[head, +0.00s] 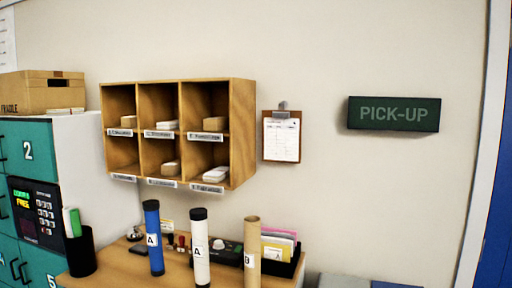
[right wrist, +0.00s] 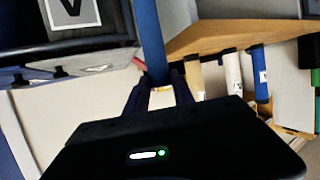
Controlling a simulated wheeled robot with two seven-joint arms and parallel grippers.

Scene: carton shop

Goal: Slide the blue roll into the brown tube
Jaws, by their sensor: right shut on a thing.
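The brown tube (head: 251,255) stands upright on the wooden desk in the head view, its top end uncapped and a "B" label on its side. It also shows, upside down, in the right wrist view (right wrist: 194,78). A blue roll (right wrist: 149,35) runs down from the top edge of the right wrist view to between the fingers of my right gripper (right wrist: 160,82), which is shut on it. The roll is apart from the brown tube in that picture; its far end is out of frame. My left gripper is in neither view.
A blue tube (head: 153,240) and a white tube (head: 200,250), both black-capped, stand left of the brown tube. A file holder (head: 284,268) is close behind it. A pen cup (head: 80,256) stands at left. Wooden pigeonholes (head: 243,130) hang on the wall above.

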